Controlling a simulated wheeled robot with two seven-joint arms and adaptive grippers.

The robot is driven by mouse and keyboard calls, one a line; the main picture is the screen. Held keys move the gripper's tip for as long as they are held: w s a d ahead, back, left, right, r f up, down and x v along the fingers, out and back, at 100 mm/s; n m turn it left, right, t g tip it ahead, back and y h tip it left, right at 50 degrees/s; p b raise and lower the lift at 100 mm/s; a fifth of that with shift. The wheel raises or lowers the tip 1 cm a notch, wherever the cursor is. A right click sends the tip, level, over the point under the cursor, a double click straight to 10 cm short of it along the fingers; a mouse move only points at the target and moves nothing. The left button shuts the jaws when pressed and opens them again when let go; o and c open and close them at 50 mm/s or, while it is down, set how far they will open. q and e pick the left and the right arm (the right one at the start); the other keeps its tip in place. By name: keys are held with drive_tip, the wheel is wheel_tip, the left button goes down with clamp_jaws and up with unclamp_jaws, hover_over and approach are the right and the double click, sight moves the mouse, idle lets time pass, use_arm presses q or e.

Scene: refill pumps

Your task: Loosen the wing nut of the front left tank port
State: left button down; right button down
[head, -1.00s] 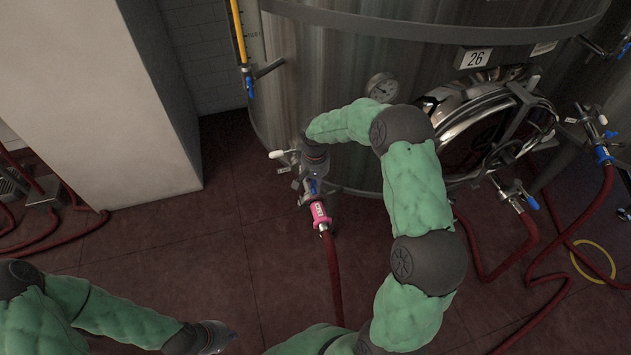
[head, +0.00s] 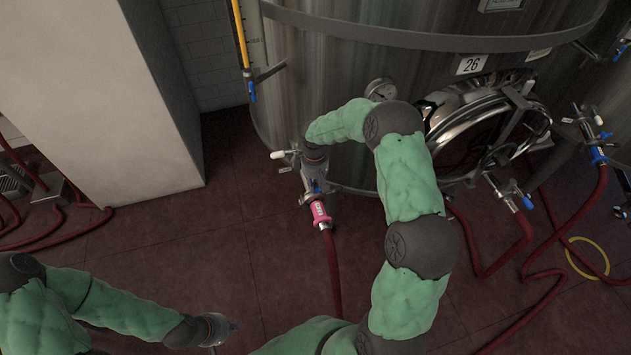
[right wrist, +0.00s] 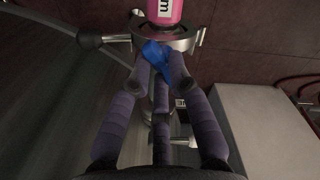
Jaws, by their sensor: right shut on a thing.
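The front left tank port with its clamp (right wrist: 182,38) shows at the top of the right wrist view, under a pink labelled hose end (right wrist: 165,12). The blue wing nut (right wrist: 155,52) of the clamp sits between the fingertips of my right gripper (right wrist: 160,76), which is shut on it. In the head view my right gripper (head: 312,178) is at the port, just above the pink hose end (head: 319,212), and hides most of the clamp. My left gripper (head: 226,326) hangs low at the left over the floor, away from the port; its fingers are too small and dark to judge.
The steel tank (head: 320,80) stands behind the port, with an open round hatch (head: 490,135) to the right. A red hose (head: 332,270) runs from the port down to the floor. A pale pillar (head: 100,100) stands at the left. Floor between pillar and hose is clear.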

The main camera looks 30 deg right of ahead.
drive_tip(key=n+p, duration=0.2)
drive_tip(key=n, duration=0.3)
drive_tip(key=shift+n, duration=0.3)
drive_tip(key=n, duration=0.2)
drive_tip(key=n+p, duration=0.1)
drive_tip(key=n, duration=0.2)
drive_tip(key=shift+w+a, duration=0.15)
drive_tip(key=shift+p, duration=0.3)
drive_tip(key=c, duration=1.1)
unclamp_jaws()
drive_tip(key=shift+c, duration=0.2)
drive_tip(key=shift+r, duration=0.1)
wheel_tip(320, 180, up, 12)
drive_tip(key=shift+a+f, duration=0.1)
drive_tip(key=shift+f, duration=0.1)
